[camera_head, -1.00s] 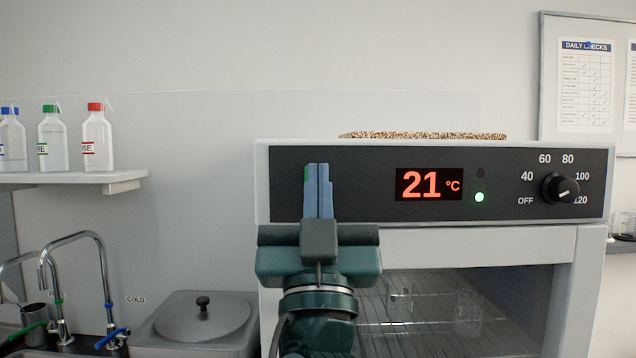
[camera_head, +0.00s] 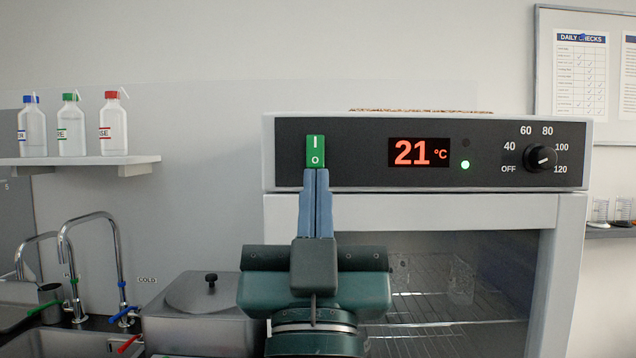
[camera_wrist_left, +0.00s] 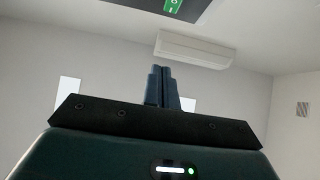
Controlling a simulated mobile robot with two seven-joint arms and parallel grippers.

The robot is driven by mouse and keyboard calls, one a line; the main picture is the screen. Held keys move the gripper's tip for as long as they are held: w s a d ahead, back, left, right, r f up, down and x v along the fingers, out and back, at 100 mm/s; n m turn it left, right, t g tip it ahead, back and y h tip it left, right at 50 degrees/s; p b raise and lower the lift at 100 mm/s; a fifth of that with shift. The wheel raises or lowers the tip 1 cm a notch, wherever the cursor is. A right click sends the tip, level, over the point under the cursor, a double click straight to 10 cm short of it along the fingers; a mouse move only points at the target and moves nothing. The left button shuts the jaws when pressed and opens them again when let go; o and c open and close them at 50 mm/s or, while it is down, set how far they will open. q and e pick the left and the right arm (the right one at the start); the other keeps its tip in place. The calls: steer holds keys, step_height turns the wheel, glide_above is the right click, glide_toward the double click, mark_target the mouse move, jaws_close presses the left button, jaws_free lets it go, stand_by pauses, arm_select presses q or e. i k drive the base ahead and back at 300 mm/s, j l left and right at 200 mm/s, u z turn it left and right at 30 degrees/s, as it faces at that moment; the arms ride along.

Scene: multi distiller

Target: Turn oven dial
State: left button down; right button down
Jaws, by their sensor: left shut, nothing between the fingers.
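The black oven dial (camera_head: 540,158) is at the right of the oven's dark control panel (camera_head: 360,176), its white mark pointing right, between the 100 and 120 labels. The display (camera_head: 419,152) reads 21 °C, with a green light (camera_head: 465,164) lit beside it. A green power switch (camera_head: 315,151) marked I and O is at the panel's left. My left gripper (camera_head: 315,172) is shut and empty, its tips just below the switch in the head view. The switch also shows at the top of the left wrist view (camera_wrist_left: 172,6), beyond the fingers. My right gripper is out of view.
The glass oven door (camera_head: 450,270) is below the panel, with glassware on a rack behind it. Left are a sink with taps (camera_head: 65,245), a lidded metal bath (camera_head: 200,305) and a shelf (camera_head: 80,161) with several bottles.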

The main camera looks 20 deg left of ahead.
mark_target(537, 158)
steer(key=k+l, duration=0.2)
steer(key=k, duration=0.3)
steer(key=k+l, duration=0.2)
steer(key=k, duration=0.25)
